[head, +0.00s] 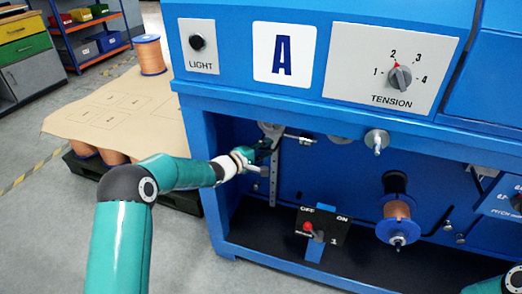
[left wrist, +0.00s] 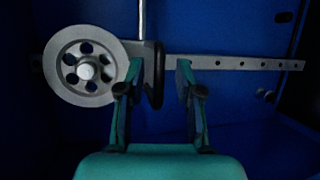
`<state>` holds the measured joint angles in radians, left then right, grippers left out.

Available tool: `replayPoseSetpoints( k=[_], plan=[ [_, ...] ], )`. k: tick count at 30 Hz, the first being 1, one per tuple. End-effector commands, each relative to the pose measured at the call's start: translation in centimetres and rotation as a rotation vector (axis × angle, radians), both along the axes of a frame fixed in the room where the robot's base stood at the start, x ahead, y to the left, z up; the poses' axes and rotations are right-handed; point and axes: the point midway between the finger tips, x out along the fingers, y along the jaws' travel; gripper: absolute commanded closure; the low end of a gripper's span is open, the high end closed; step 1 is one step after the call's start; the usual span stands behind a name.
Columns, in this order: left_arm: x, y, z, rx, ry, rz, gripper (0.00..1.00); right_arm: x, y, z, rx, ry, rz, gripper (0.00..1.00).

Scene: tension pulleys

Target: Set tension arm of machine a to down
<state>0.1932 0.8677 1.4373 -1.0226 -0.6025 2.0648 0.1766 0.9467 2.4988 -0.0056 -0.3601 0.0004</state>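Machine A (head: 285,52) is a blue cabinet with a recessed bay below its panel. At the bay's upper left is a grey pulley wheel; in the left wrist view the wheel (left wrist: 72,72) is spoked with round holes. A flat grey bar with holes (head: 274,180) hangs down below it; it also shows in the left wrist view (left wrist: 245,63). Which part is the tension arm is not labelled. My left gripper (head: 268,148) is at the wheel and bar; in the left wrist view its fingers (left wrist: 158,85) are apart, with a black rounded end between them. My right gripper is not in view.
The tension knob (head: 399,78) points to 2. A copper spool (head: 397,210), metal posts and an OFF/ON switch box (head: 320,228) with a red-tipped lever crowd the bay. A pallet (head: 110,112) with spools and a shelf (head: 95,30) stand at the left.

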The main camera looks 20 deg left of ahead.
Motion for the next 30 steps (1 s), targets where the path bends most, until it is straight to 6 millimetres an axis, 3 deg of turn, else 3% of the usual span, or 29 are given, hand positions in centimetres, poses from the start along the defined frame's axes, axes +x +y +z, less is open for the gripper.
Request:
replayPoseSetpoints(
  k=[6, 13, 22, 23, 25, 30],
  plan=[
    [0.0, 0.0, 0.0, 0.0, 0.0, 0.0, 0.65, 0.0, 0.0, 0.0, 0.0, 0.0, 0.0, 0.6],
    [0.0, 0.0, 0.0, 0.0, 0.0, 0.0, 1.0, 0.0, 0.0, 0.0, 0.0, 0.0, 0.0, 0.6],
    [0.0, 0.0, -0.1, 0.0, 0.002, 0.001, 1.0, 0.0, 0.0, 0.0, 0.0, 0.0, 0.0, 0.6],
    [0.0, 2.5, -0.2, 0.004, 0.0, 0.008, 1.0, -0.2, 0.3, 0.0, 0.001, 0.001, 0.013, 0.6],
    [-0.1, 1.1, -0.2, 0.001, 0.003, 0.005, 1.0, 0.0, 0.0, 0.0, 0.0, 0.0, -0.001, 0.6],
    [-0.2, 0.7, -1.4, 0.0, 0.009, 0.009, 1.0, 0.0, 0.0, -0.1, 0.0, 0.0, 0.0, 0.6]
  ],
)
